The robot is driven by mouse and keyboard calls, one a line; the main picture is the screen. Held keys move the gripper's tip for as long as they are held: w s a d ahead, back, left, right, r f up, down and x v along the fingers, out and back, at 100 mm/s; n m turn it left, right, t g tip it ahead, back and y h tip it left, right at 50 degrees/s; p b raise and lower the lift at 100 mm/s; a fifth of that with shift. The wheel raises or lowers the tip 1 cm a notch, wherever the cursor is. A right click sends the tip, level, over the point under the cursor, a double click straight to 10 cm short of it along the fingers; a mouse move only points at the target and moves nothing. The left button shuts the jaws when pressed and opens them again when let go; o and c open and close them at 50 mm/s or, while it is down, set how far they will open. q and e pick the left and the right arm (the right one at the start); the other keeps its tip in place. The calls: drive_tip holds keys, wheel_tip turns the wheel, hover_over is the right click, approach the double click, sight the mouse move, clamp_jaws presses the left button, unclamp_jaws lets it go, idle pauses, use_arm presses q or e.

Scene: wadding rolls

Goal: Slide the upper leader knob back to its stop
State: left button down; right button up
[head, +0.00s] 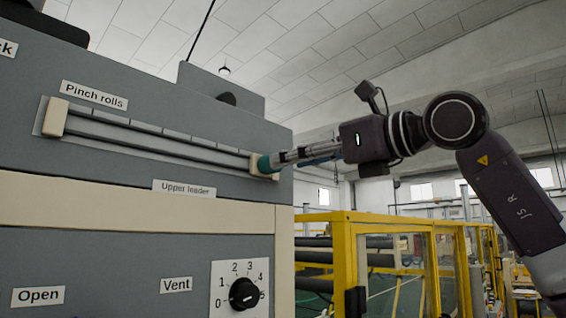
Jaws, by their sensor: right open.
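The upper leader slide (160,142) is a long slot with tick marks on the grey machine face. A cream end block (55,117) closes its left end, and another cream block shows at its right end. The teal-green knob (263,164) is at the right end of the slot. My right gripper (274,160) reaches in from the right, with its fingertips at the knob. It is open; the picture is too small to show whether the fingers touch the knob. My left gripper is not in view.
An "Upper leader" label (184,188) sits below the slot and a "Pinch rolls" label (94,95) above it. A numbered dial (244,293) is lower on the panel. Yellow-framed guarding (345,265) stands behind, right of the machine.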

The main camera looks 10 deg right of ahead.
drive_tip(key=v, duration=0.8)
drive_tip(key=shift+d, duration=0.25)
drive_tip(key=shift+s, duration=0.1)
